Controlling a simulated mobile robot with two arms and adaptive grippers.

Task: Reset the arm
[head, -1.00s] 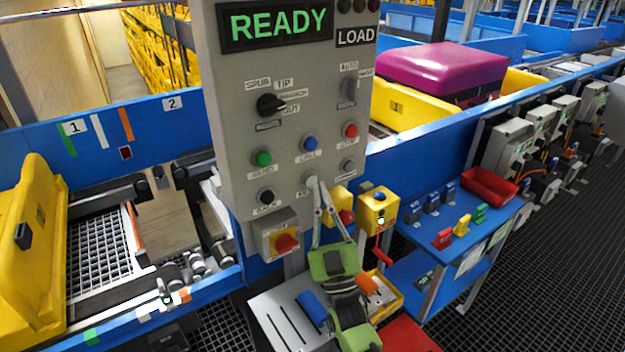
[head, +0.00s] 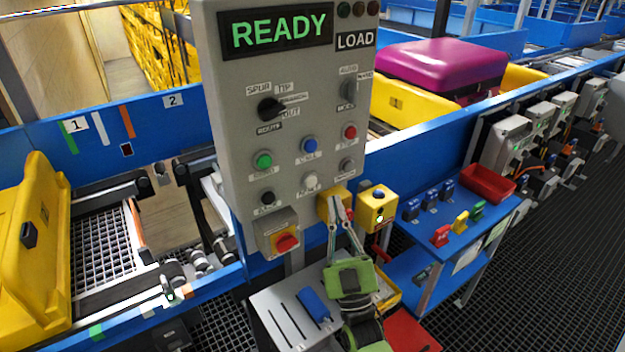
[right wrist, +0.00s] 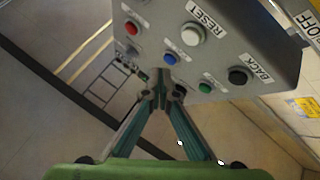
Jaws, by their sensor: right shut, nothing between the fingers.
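My right gripper (head: 341,207) comes up from the bottom of the head view. Its fingers are together and empty, in front of the yellow box (head: 329,205) under the grey control panel (head: 225,125). The white button (head: 310,182) is in plain view above and left of the fingertips, apart from them. In the right wrist view, the closed fingertips (right wrist: 160,92) show below the panel's button face, and the white button labelled RESET (right wrist: 193,33) is clear of them. The panel display (head: 278,30) reads READY in green. My left gripper is not in view.
A yellow box with a lit button (head: 377,210) stands close right of the gripper. A blue side table (head: 420,245) holds small coloured blocks and a red bin (head: 489,184). A red-knobbed switch box (head: 275,232) hangs from the panel's lower left.

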